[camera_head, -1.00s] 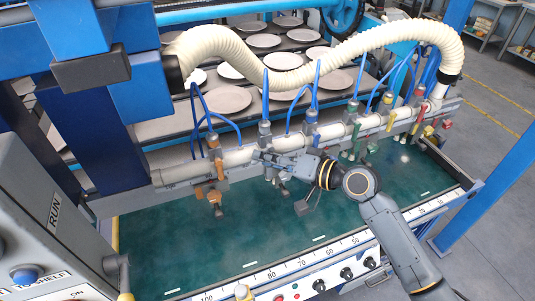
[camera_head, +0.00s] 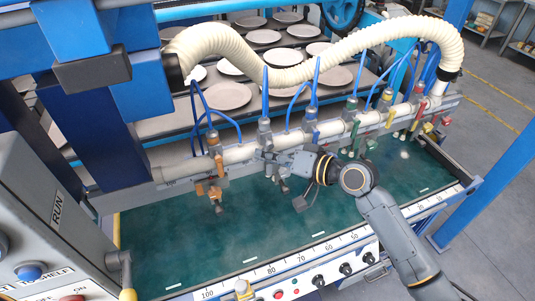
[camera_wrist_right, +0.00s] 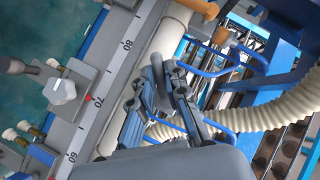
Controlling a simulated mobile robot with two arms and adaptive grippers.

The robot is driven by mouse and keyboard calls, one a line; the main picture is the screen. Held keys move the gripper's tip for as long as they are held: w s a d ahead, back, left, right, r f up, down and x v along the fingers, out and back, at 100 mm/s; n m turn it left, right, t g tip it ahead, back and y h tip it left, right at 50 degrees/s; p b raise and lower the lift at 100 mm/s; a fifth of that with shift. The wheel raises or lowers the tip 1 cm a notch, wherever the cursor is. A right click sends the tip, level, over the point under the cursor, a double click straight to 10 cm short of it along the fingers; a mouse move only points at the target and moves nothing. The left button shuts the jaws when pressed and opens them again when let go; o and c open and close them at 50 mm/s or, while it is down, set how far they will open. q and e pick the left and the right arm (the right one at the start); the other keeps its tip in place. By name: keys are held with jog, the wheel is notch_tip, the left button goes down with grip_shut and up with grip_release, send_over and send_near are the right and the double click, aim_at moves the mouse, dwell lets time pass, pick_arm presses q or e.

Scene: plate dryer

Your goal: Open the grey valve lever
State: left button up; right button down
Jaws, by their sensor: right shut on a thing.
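My right gripper (camera_head: 262,156) comes in from the right and is at the white pipe, by the grey valve. In the right wrist view its two fingers (camera_wrist_right: 163,92) are closed around the grey lever (camera_wrist_right: 166,98); only part of the lever shows between them. The grey valve body (camera_head: 278,178) hangs below the pipe in the head view, partly hidden by my gripper. How far the lever is turned cannot be told. My left gripper is not in view.
An orange valve (camera_head: 212,190) is to the left on the same pipe (camera_head: 240,153). Green, yellow and red valves are to the right. Blue hoses (camera_head: 317,75) and a ribbed cream hose (camera_head: 300,72) pass above. The green bed (camera_head: 200,250) in front is clear.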

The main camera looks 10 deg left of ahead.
jog(key=shift+w+d+f+n+t+h+p, duration=0.15)
jog(key=shift+n+t+h+p, duration=0.35)
jog(key=shift+n+h, duration=0.5)
jog(key=shift+w+d+r+n+t+h+p, duration=0.15)
jog(key=shift+d+n+t+h+p, duration=0.15)
jog(key=shift+n+h+p, duration=0.7)
jog(key=shift+w+d+f+n+t+h+p, duration=0.2)
jog(key=shift+n+t+h+p, duration=0.3)
jog(key=shift+h, duration=0.8)
jog(key=c, duration=1.3)
grip_release()
jog(key=shift+c, duration=0.2)
jog(key=shift+s+d+r, duration=0.1)
